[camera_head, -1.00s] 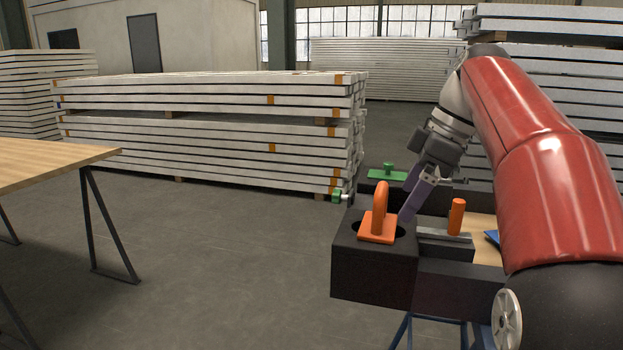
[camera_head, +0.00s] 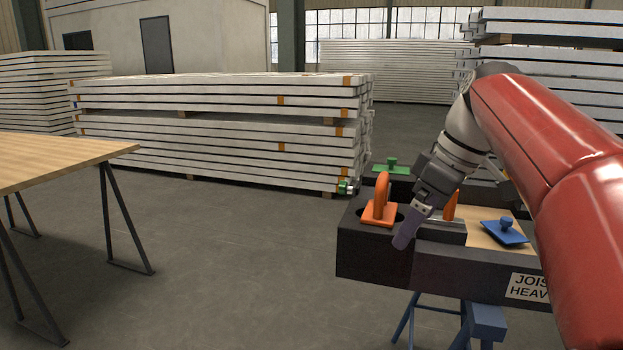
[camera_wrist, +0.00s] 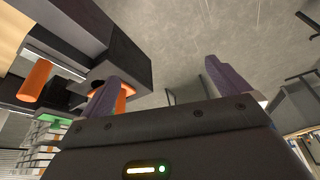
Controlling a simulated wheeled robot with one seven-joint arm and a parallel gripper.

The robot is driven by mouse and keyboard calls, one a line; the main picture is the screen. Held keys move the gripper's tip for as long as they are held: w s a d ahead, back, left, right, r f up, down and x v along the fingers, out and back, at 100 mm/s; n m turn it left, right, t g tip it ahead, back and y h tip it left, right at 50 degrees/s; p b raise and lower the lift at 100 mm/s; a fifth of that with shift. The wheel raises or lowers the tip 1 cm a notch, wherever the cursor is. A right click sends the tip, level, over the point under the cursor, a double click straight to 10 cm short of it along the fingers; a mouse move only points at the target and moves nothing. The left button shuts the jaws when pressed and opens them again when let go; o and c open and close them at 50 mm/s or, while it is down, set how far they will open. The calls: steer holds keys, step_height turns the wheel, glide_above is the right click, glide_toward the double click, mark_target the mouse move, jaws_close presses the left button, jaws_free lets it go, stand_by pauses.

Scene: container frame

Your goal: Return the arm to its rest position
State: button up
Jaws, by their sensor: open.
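My gripper (camera_head: 408,232) is open and empty at the front of the dark frame (camera_head: 370,255), just right of the orange hooked piece. In the wrist view the two purple fingers of my gripper (camera_wrist: 160,85) stand wide apart with nothing between them. My red arm (camera_head: 540,130) reaches in from the right and hides part of the frame. The orange hooked piece (camera_head: 380,205) sits at the round hole in the frame's left corner block. I cannot tell whether a finger touches the frame.
An orange cylinder (camera_head: 449,206) stands behind my gripper. A blue knobbed plate (camera_head: 505,231) lies on the wooden board, and a green one (camera_head: 392,167) sits at the back. A wooden table (camera_head: 60,160) is at left. Open floor (camera_head: 240,250) lies between table and frame.

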steer(key=s+a+f+m+t+h, duration=0.1)
steer(key=s+f+m+t+h, duration=0.2)
steer(key=s+f+m, duration=0.7)
steer(key=s+f, duration=0.7)
steer(key=f, duration=0.3)
steer(key=shift+s+a+m, duration=0.2)
steer(key=shift+a+m, duration=0.05)
steer(key=shift+m, duration=0.05)
